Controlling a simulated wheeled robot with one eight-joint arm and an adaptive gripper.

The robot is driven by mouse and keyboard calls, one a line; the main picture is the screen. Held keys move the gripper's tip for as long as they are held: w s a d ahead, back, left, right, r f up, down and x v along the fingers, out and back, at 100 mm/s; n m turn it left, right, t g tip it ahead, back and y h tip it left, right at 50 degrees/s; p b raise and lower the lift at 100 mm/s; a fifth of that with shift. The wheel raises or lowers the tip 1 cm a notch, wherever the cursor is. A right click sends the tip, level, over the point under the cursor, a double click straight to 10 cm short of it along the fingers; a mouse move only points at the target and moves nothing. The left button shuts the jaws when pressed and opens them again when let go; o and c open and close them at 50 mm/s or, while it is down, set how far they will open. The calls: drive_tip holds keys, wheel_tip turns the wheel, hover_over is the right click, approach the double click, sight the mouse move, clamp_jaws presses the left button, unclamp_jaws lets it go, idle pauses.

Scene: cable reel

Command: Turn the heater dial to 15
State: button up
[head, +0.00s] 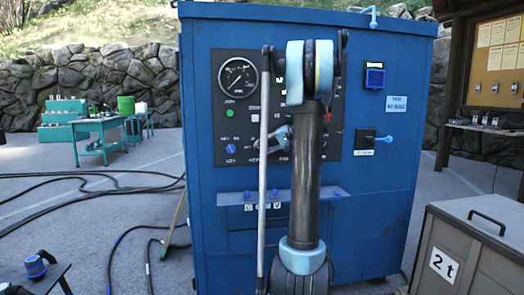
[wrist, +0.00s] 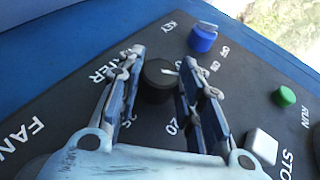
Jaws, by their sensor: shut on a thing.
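The heater dial (wrist: 156,82) is a black round knob on the dark panel, between my fingers in the wrist view. A small white mark shows near its right edge, but its exact reading is unclear. Numbers around it include 20 and 25; others are partly hidden by the fingers. My gripper (wrist: 160,88) is closed around the dial, with one finger on each side. In the head view my gripper (head: 272,142) is at the control panel (head: 228,110), and my arm hides the dial there.
Near the dial are a blue KEY knob (wrist: 202,38), a green RUN button (wrist: 284,96) and a white STOP button (wrist: 262,146). The panel is on a large blue cabinet (head: 390,200). A crate marked 2t (head: 480,262) stands at right; black cables (head: 90,190) lie on the ground at left.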

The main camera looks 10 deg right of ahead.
drive_tip(key=o, duration=1.1)
drive_tip(key=shift+f, duration=0.1)
drive_tip(key=shift+c, duration=0.2)
drive_tip(key=v, duration=1.2)
drive_tip(key=shift+w, duration=0.1)
drive_tip(key=s+a+f+g+h, duration=0.1)
drive_tip(key=s+a+f+h, duration=0.1)
drive_tip(key=s+a+f, duration=0.4)
drive_tip(key=s+a+f+g+h, duration=0.1)
drive_tip(key=s+a+f, duration=0.15)
drive_tip(key=s, duration=0.55)
drive_tip(key=s+a+f+g+h, duration=0.1)
drive_tip(key=s+a+f+h, duration=0.15)
drive_tip(key=s+a, duration=0.3)
drive_tip(key=s+d+f+n+h, duration=0.2)
drive_tip(key=s+f+h, duration=0.4)
drive_tip(key=s+f, duration=1.3)
drive_tip(key=shift+s+d+n, duration=0.4)
drive_tip(key=shift+s, duration=0.4)
